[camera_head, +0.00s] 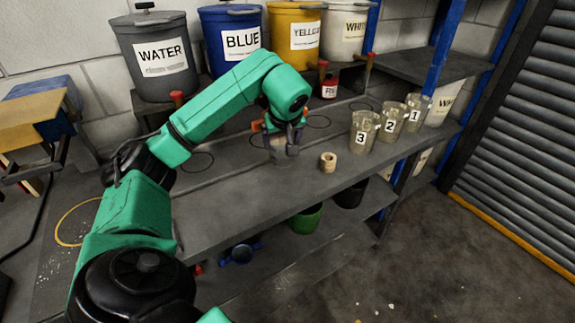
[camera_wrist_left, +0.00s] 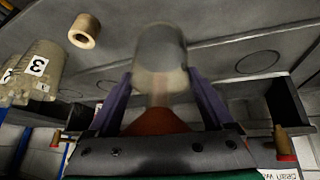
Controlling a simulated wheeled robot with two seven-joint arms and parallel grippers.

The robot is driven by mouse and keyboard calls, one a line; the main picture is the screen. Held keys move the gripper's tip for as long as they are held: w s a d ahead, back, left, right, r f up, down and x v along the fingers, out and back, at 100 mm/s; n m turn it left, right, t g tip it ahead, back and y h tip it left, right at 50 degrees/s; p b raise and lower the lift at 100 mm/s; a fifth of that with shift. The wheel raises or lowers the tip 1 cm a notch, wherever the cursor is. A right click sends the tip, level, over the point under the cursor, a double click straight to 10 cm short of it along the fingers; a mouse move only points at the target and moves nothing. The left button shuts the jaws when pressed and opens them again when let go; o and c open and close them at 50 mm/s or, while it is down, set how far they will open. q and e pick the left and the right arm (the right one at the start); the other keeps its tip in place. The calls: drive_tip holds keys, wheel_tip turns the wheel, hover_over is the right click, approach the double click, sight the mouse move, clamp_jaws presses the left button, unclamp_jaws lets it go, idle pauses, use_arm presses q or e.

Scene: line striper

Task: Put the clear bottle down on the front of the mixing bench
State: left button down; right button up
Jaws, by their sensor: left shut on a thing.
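My left gripper (camera_head: 284,130) reaches down over the mixing bench (camera_head: 250,197) and is shut on the clear bottle (camera_head: 285,153). The bottle looks greyish and see-through and is partly hidden by the gripper in the head view. In the left wrist view the bottle (camera_wrist_left: 160,60) sits between the two dark fingers (camera_wrist_left: 160,100), with an orange part near the palm. The bottle is over the bench top, left of a tan ring; I cannot tell whether its base touches the surface. My right gripper is not in view.
The tan ring (camera_head: 328,162) lies right of the bottle. Cups marked 3 (camera_head: 363,132), 2 (camera_head: 391,122) and 1 (camera_head: 417,112) stand further right. Labelled buckets, such as WATER (camera_head: 158,55) and BLUE (camera_head: 231,38), line the shelf behind. The front-left bench top is clear.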

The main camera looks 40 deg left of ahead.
sight(283, 165)
use_arm(q)
wheel_tip(283, 165, down, 8)
drive_tip(key=shift+f+p, duration=0.1)
drive_tip(key=shift+p, duration=0.3)
drive_tip(key=shift+f, duration=0.15)
unclamp_jaws()
drive_tip(key=shift+s+f, duration=0.1)
drive_tip(key=shift+d+r, duration=0.1)
drive_tip(key=shift+r, duration=0.15)
drive_tip(key=v, duration=1.1)
drive_tip(key=shift+d+r+b, duration=0.15)
drive_tip(key=shift+r+b, duration=0.15)
drive_tip(key=shift+b, duration=0.15)
drive_tip(key=shift+s, duration=0.2)
